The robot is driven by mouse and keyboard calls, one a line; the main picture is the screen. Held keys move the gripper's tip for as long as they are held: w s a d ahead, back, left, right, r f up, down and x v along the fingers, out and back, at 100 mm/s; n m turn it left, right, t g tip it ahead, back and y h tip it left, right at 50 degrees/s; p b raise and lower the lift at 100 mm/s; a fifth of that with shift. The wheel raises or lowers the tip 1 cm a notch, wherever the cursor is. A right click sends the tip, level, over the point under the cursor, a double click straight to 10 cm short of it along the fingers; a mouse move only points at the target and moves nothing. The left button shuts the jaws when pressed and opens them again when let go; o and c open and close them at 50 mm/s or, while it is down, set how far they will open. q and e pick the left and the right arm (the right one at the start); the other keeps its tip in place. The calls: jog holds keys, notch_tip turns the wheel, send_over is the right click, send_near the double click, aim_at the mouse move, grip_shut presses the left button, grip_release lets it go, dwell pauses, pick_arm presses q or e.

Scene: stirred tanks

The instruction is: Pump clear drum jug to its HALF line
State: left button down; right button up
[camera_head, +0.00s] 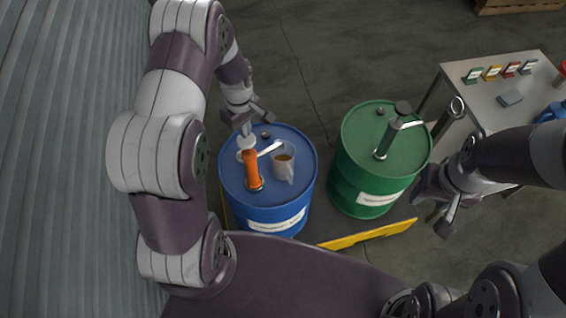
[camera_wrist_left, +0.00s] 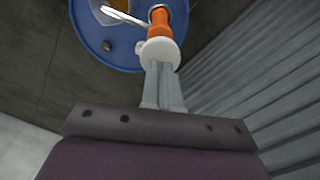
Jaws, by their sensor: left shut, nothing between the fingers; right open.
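A blue drum (camera_head: 268,208) stands left of a green drum (camera_head: 365,188). An orange hand pump (camera_head: 253,170) with a white round knob (camera_head: 246,143) rises from the blue drum's lid. A translucent jug (camera_head: 284,168) with amber liquid at its bottom stands on that lid, beside the pump's pale spout (camera_head: 271,148). The jug's line cannot be read. My left gripper (camera_head: 246,130) is shut and empty, its fingertips at the knob; contact is unclear. The left wrist view shows the shut fingers (camera_wrist_left: 160,78) against the knob (camera_wrist_left: 160,52). My right gripper (camera_head: 440,222) is open and empty, right of the green drum.
The green drum carries a dark pump (camera_head: 388,135) with a spout pointing right. A metal table (camera_head: 535,112) at the right holds several small coloured label cards (camera_head: 492,73) and a blue item (camera_head: 552,112). A yellow edge (camera_head: 370,235) runs in front of the drums. A corrugated wall (camera_head: 70,150) stands left.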

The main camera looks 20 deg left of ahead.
pick_arm(q)
jog(key=shift+f, duration=0.2)
jog(key=shift+f+b, duration=0.95)
jog(key=shift+f, duration=0.15)
jog(key=shift+r+p, duration=1.05)
jog(key=shift+r, duration=0.25)
notch_tip(320, 180, up, 5)
jog(key=p, duration=0.4)
